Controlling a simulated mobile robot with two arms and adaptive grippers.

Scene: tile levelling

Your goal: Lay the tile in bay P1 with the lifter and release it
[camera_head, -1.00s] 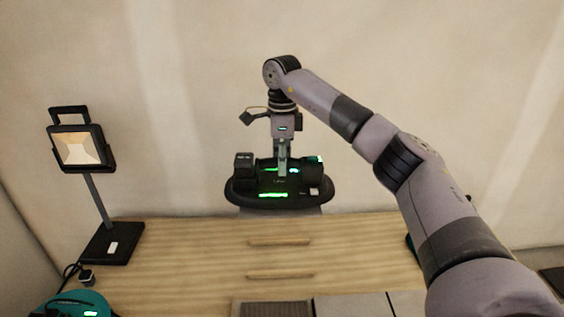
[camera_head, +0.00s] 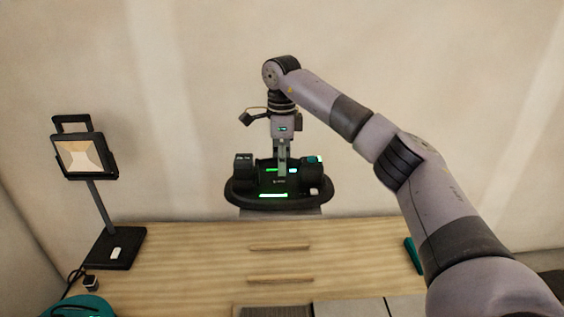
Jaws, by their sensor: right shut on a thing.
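My right gripper (camera_head: 282,160) is shut on the black lifter (camera_head: 285,205), an oval device with green lights. It holds the lifter level above the far part of the wooden surface. A thin grey edge (camera_head: 280,213) shows just under the lifter and looks like the tile held flat against it; most of it is hidden. At the bottom edge a dark ribbed patch (camera_head: 275,311) lies beside light grey tiles (camera_head: 348,308), both cut off by the frame. I cannot tell which place is bay P1. My left gripper is out of view.
A work lamp (camera_head: 85,157) stands on a black base at the left. A teal device (camera_head: 80,307) is at the lower left corner. A teal object (camera_head: 413,255) lies partly behind my right arm. The wooden surface (camera_head: 190,265) between is mostly clear, with two thin wooden strips (camera_head: 280,248).

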